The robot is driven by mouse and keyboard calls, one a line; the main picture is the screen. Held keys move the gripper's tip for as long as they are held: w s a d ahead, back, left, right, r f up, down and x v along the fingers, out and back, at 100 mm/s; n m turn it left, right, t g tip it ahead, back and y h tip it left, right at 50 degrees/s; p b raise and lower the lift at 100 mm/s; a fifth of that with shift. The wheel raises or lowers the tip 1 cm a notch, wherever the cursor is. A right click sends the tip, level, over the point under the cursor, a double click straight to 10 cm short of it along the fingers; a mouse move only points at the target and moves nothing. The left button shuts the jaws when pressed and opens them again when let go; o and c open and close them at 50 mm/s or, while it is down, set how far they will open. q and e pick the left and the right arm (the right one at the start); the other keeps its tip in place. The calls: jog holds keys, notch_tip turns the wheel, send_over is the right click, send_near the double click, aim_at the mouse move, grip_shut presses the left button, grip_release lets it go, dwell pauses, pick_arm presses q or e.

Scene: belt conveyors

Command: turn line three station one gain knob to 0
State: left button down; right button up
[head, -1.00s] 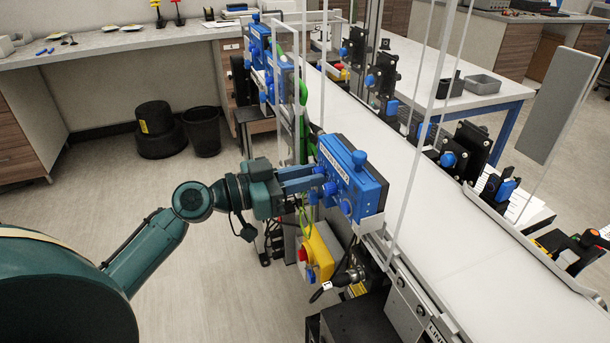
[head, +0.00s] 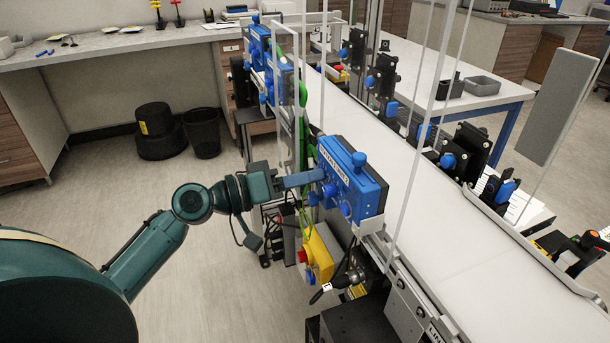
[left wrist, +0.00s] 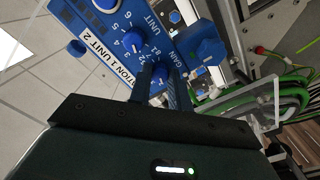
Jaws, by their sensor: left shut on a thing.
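A blue control box (head: 365,193) with a white label strip stands at the near side of the belt. In the left wrist view its panel (left wrist: 112,58) carries dial numbers, the words GAIN and UNIT, and a label ending "TION 1 UNIT 2". My left gripper (head: 322,177) reaches the panel from the left. In the left wrist view my left gripper (left wrist: 162,72) is shut on a blue knob (left wrist: 160,71) near the GAIN lettering; its pointer is mostly hidden by the fingers. Another blue knob (left wrist: 132,40) sits beside it. My right gripper is not in view.
The white belt (head: 430,230) runs behind the box. A yellow box with a red button (head: 318,258) hangs below it. More blue units (head: 262,55) stand farther along. Open floor (head: 200,270) lies to the left.

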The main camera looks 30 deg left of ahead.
pick_arm(q)
jog(key=n+p, duration=0.4)
jog(key=n, duration=0.5)
jog(key=shift+r, duration=0.1)
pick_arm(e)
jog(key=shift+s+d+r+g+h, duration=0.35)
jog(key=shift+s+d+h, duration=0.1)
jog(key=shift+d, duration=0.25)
pick_arm(q)
jog(key=shift+n, duration=0.3)
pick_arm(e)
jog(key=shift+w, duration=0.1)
pick_arm(q)
jog(key=c, duration=1.3)
grip_release()
